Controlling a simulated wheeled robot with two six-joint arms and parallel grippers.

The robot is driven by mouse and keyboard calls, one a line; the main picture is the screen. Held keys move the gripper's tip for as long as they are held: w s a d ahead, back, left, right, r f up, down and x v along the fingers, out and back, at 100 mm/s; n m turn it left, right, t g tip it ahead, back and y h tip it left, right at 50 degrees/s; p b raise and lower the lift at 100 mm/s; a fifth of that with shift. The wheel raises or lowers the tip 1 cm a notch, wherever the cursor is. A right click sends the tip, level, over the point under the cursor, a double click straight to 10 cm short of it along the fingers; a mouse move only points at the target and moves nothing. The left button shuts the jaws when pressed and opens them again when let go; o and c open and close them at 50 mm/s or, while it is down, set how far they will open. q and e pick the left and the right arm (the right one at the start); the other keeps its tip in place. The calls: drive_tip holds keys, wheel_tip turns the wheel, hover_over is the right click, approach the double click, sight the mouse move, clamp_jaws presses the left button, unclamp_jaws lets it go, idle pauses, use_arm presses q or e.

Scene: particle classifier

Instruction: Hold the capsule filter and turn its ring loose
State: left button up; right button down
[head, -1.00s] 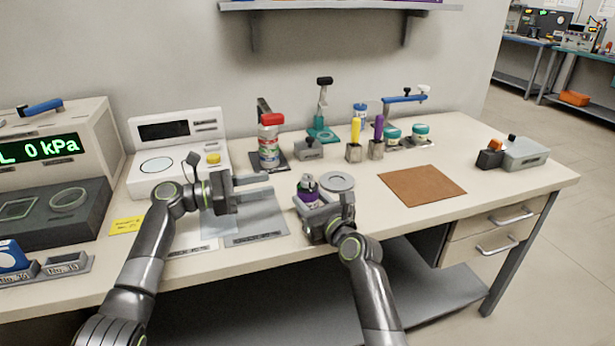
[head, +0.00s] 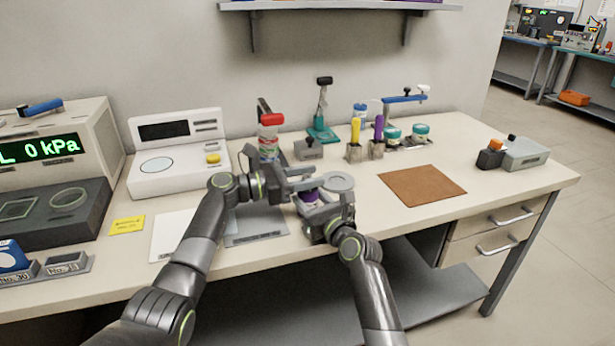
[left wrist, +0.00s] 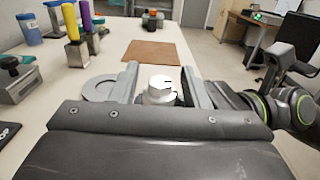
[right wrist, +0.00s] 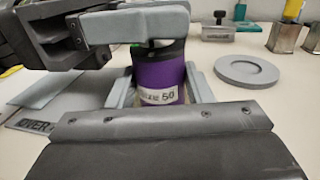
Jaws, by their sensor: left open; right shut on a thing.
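The capsule filter (right wrist: 158,77) has a purple body with a white label reading 50 and stands upright in the right wrist view. In the head view its purple side (head: 309,196) shows between my grippers. My right gripper (head: 318,208) is shut on the filter's body, low down. My left gripper (head: 315,181) is open, its fingers on either side of the filter's top. In the left wrist view a pale round top (left wrist: 160,90) sits between the open fingers. The ring itself is largely hidden by the left fingers, so I cannot tell whether they touch it.
A grey round dish (head: 338,181) lies just behind the grippers. A red-capped jar (head: 270,121) stands close behind my left arm. A brown mat (head: 422,186) lies to the right, with clear table around it. A grey mat (head: 257,229) lies below my left gripper.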

use_arm(q)
drive_tip(key=c, duration=0.8)
drive_tip(key=shift+o, duration=0.2)
drive_tip(key=shift+f+n+t+y, duration=0.1)
drive_tip(key=shift+n+t+y, duration=0.25)
drive_tip(key=shift+t, duration=0.25)
drive_tip(key=n+t+y, duration=0.1)
drive_tip(key=n+t, duration=0.1)
drive_tip(key=t, duration=0.1)
drive_tip(key=shift+n+t+y, duration=0.3)
drive_tip(key=shift+n+y, duration=0.05)
drive_tip(key=shift+f+n+t+y, duration=0.1)
drive_tip(key=shift+n+t+y, duration=1.9)
drive_tip(key=shift+t+y, duration=0.2)
drive_tip(key=shift+n+y, duration=0.3)
drive_tip(key=shift+y, duration=0.1)
drive_tip(key=o, duration=0.8)
drive_tip(key=shift+c, duration=0.2)
